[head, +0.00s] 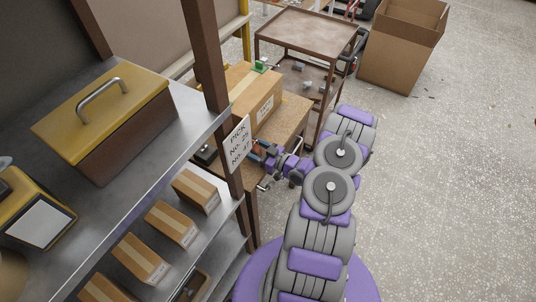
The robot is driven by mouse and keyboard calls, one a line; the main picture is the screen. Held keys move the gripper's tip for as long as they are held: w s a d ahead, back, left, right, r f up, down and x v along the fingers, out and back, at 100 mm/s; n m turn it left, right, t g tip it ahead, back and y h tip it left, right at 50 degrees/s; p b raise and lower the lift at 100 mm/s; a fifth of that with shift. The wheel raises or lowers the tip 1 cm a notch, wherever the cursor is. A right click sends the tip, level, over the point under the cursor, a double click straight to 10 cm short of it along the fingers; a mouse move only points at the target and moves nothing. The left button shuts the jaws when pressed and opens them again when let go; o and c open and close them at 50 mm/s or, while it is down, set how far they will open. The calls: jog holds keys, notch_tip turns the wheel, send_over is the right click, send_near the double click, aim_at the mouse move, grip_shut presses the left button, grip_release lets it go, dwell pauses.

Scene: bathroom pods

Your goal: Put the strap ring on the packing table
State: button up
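A wooden table (291,122), which looks like the packing table, stands beyond the shelf post and bears a large taped cardboard box. My arm reaches up and left, and my gripper (262,152) is at the near side of this table, beside the white sign. The gripper is small and partly lost against the sign and table clutter, so I cannot tell whether its fingers are open or shut. I cannot make out the strap ring in this view.
A metal shelf (150,160) with a yellow-lidded box (105,110) and several small cartons fills the left. Its brown post and white sign (238,143) stand close to my gripper. A brown cart (308,30) and an open carton (400,45) stand behind. The right floor is clear.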

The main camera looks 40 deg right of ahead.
jog(key=p+v, duration=0.2)
jog(key=v, duration=0.9)
jog(key=shift+s, duration=0.2)
jog(key=shift+d, duration=0.1)
